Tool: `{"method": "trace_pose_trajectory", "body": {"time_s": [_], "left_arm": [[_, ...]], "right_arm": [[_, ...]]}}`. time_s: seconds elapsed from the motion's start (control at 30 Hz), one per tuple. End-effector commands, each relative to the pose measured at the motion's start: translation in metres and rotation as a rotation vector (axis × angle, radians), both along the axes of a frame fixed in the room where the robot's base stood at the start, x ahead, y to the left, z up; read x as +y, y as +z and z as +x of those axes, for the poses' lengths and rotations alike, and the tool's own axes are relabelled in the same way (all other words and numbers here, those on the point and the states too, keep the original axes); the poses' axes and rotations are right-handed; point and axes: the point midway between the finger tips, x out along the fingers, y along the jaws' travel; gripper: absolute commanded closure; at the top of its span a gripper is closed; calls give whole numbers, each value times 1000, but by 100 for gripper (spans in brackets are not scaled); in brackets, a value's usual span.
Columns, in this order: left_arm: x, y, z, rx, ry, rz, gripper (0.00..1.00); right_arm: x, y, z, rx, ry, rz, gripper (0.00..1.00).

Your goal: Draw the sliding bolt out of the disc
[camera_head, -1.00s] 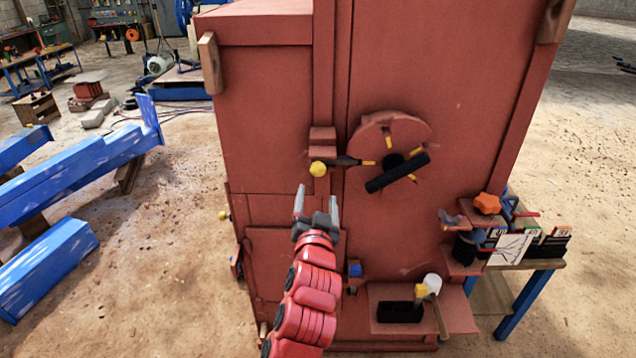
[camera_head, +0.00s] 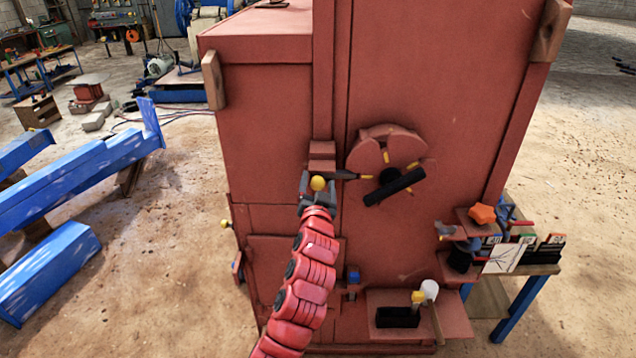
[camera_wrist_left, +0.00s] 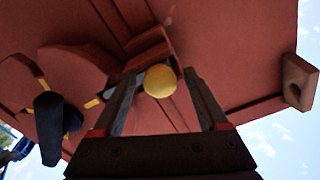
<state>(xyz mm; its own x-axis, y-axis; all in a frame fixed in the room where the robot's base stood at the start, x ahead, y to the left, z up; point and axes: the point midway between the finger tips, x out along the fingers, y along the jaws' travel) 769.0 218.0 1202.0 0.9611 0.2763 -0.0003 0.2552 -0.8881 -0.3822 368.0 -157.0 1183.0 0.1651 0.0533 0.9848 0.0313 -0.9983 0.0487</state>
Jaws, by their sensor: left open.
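The sliding bolt shows as a yellow ball knob (camera_head: 318,183) with a dark rod (camera_head: 345,174) running right to the disc (camera_head: 388,160). The disc is red with yellow marks and a black bar handle (camera_head: 394,186). The rod's tip lies at the disc's left edge; how deep it sits I cannot tell. My left gripper (camera_head: 319,182) is open, with its fingers on either side of the knob. In the left wrist view the yellow knob (camera_wrist_left: 159,81) lies between the two open fingers (camera_wrist_left: 163,98), with no clear grip on it. My right gripper is not in view.
A red block (camera_head: 322,150) sits just above the knob on the red cabinet (camera_head: 262,120). A lower shelf (camera_head: 455,318) holds a black tray and a hammer. A small side shelf with an orange star knob (camera_head: 482,214) stands at the right.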

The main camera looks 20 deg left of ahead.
Motion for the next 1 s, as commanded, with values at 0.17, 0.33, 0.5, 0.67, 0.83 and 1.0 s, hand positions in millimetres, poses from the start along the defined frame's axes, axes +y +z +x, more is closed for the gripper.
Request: {"method": "trace_pose_trajectory", "body": {"time_s": [0.17,0.33,0.5,0.67,0.83,1.0], "left_arm": [[0,0,0,0,0,0,35],[0,0,0,0,0,0,65],[0,0,0,0,0,1,96],[0,0,0,0,0,1,100],[0,0,0,0,0,1,100],[0,0,0,0,0,1,100]], "right_arm": [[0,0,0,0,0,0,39],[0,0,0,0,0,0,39],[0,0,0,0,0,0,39],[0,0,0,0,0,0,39],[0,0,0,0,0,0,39],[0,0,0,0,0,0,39]]}}
